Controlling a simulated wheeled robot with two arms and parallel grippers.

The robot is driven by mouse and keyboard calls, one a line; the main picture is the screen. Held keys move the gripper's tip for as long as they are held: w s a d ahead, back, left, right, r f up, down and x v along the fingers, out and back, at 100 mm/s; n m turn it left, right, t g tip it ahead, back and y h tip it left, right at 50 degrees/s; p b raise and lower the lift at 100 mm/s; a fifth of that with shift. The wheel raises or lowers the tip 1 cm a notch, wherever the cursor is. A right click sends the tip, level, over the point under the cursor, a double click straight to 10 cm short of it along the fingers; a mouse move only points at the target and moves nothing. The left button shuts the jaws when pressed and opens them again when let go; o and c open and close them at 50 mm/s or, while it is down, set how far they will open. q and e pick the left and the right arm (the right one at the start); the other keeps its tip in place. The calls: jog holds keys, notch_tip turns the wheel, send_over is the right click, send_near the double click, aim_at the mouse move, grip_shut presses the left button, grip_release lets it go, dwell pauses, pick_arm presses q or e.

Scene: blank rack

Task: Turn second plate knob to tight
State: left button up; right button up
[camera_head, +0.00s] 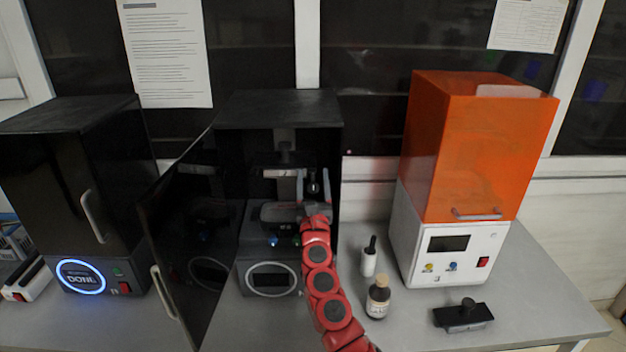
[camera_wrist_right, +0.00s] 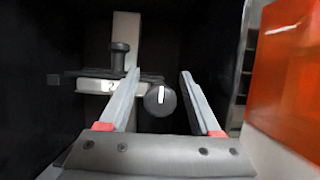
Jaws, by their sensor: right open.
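The second plate (camera_head: 282,173), a light bar marked 2, sits inside the open black printer (camera_head: 280,112) in the middle of the head view. In the right wrist view the plate (camera_wrist_right: 92,86) shows at the left, with a dark upright knob (camera_wrist_right: 120,56) above it. A round black knob (camera_wrist_right: 160,100) with a white vertical mark lies between the fingers of my right gripper (camera_wrist_right: 158,80). The fingers are open on either side of it, with gaps. In the head view my right gripper (camera_head: 314,190) is inside the printer. My left gripper is not in view.
The printer's dark door (camera_head: 190,240) stands open at the left. A closed black machine (camera_head: 80,180) stands further left. An orange-topped machine (camera_head: 470,150), a white bottle (camera_head: 369,258), a brown bottle (camera_head: 378,298) and a black plate with a knob (camera_head: 463,316) stand at the right.

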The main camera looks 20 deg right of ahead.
grip_shut()
dwell(0.4)
jog(key=shift+m, duration=0.3)
